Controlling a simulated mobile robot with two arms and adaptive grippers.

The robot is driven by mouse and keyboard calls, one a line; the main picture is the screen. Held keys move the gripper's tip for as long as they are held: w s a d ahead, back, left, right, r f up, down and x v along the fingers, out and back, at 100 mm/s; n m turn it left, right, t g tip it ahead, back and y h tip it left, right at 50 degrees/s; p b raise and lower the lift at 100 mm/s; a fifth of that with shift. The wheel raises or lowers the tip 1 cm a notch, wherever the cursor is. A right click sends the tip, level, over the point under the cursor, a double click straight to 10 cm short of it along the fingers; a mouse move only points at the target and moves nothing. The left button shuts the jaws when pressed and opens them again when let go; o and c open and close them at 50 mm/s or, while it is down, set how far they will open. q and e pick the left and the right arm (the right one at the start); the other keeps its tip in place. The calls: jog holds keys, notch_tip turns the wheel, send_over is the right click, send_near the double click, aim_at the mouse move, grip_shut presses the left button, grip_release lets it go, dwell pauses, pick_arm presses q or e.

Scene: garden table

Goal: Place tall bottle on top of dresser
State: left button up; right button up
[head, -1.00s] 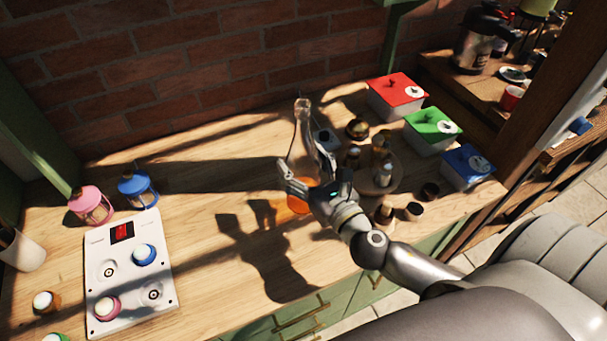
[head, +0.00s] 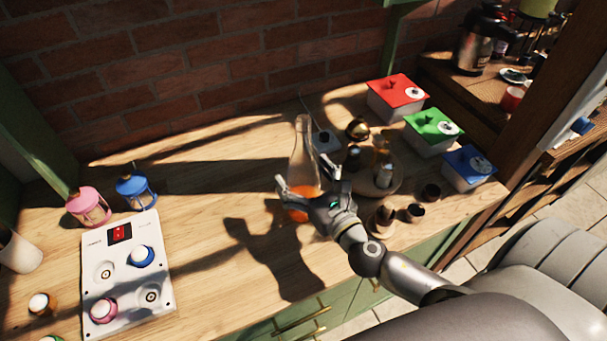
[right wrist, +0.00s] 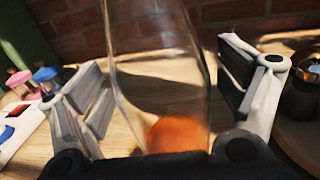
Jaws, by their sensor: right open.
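The tall bottle (head: 302,152) is clear glass with a narrow neck and orange contents at its bottom. It stands upright on the wooden top of the green dresser (head: 205,270). My right gripper (head: 308,182) is open, with one finger on each side of the bottle's lower part. In the right wrist view, the bottle (right wrist: 155,75) is between the two spread fingers, with visible gaps on both sides. Its base is hidden behind the gripper's palm. My left gripper is not in view.
To the right are a round tray (head: 395,182) with small bottles, and red (head: 397,92), green (head: 433,125) and blue (head: 468,160) lidded boxes. A white panel (head: 125,290) and two small lanterns are at left. A brick wall stands behind.

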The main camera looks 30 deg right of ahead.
jog(key=shift+r, duration=0.15)
jog(key=shift+s, duration=0.25)
jog(key=s+b, duration=0.5)
jog(key=s, duration=0.6)
jog(key=shift+s+d, duration=0.25)
jog(key=shift+d, duration=0.05)
